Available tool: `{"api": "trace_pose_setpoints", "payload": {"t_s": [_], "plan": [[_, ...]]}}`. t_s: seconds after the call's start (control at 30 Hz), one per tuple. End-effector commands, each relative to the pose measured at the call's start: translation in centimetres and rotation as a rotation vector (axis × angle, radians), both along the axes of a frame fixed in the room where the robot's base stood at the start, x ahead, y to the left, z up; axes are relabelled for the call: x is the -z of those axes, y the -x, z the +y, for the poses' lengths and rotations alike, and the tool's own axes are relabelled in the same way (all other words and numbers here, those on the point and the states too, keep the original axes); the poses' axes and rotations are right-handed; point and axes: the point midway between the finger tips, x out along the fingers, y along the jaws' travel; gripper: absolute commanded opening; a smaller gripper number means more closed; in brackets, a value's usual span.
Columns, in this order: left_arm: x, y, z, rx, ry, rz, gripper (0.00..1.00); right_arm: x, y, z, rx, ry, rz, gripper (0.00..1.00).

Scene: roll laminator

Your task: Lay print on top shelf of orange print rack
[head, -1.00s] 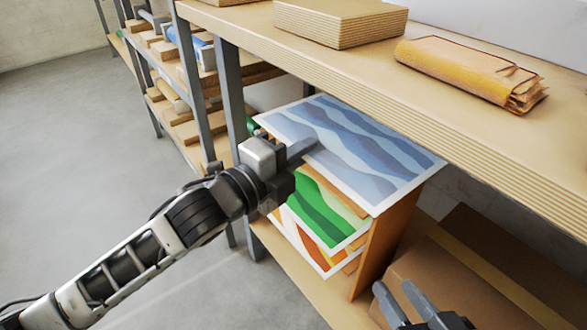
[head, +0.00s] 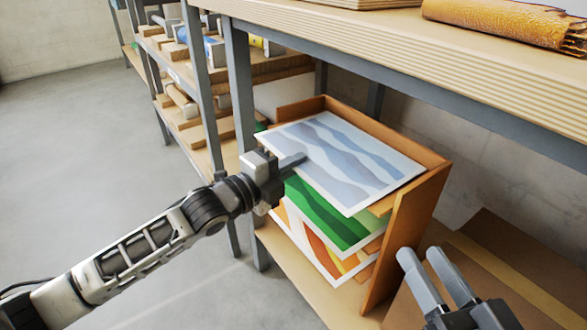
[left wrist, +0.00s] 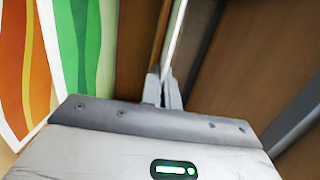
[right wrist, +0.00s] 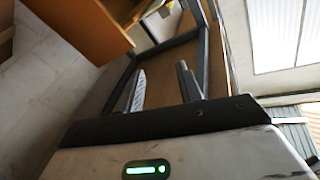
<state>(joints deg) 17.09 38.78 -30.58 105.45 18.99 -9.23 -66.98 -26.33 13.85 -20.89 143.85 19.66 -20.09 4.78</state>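The print, a white-bordered sheet with blue waves (head: 345,160), lies roughly level at the top of the orange print rack (head: 405,235), between its side walls, with its front edge sticking out. Whether it rests on the top shelf is hard to tell. My left gripper (head: 290,162) is at its front left edge. In the left wrist view, the left fingers (left wrist: 162,92) are close together on a thin, pale edge, which looks like the print seen edge-on. My right gripper (head: 437,278) is open and empty, right of the rack; its fingers (right wrist: 163,88) stand apart.
A green print (head: 325,215) and an orange print (head: 325,258) stick out of lower shelves. The workbench top (head: 430,60) overhangs the rack. A cardboard box (head: 500,270) stands right of it. Shelving with rolls and boards (head: 190,100) is at the left, above open floor.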

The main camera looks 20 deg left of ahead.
Motion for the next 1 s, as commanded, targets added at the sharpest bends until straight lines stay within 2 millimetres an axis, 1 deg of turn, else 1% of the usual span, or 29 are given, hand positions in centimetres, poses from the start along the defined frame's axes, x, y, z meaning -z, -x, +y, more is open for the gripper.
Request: {"api": "trace_pose_setpoints", "payload": {"t_s": [0.17,0.3,0.33,0.37,0.4,0.63,0.77,0.87,0.93,1.0], "plan": [[-0.2,0.0,0.0,0.000,0.001,-0.002,0.00,0.0,0.0,0.0,0.000,0.000,0.002,0.36],[0.3,0.0,0.0,0.000,0.001,-0.001,0.00,-0.1,-0.1,0.0,0.003,0.003,-0.011,0.36],[0.2,0.0,0.0,0.000,0.000,0.000,0.11,-0.2,-0.1,0.0,0.002,0.004,-0.013,0.36],[0.2,0.0,0.0,0.000,0.000,0.000,0.19,-0.2,-0.1,0.0,0.002,0.003,-0.012,0.36],[0.2,0.0,0.0,0.000,0.000,0.000,0.24,-0.2,-0.1,0.0,0.002,0.003,-0.012,0.36],[0.2,0.0,0.0,0.000,0.000,0.000,0.24,-0.2,0.0,0.0,0.001,0.004,-0.011,0.36],[-0.2,0.2,0.1,0.000,-0.001,0.001,0.24,-0.3,0.0,0.0,-0.003,0.001,-0.002,0.36],[-0.1,1.3,0.8,-0.001,-0.001,0.004,0.24,-0.2,0.2,0.2,-0.014,-0.009,0.032,0.36],[-0.1,2.4,1.4,0.000,-0.002,0.006,0.24,1.1,0.8,0.2,-0.013,-0.034,0.127,0.36],[-0.1,3.7,2.1,-0.001,-0.001,0.006,0.24,1.7,1.2,0.3,-0.021,-0.044,0.177,0.36]]}}
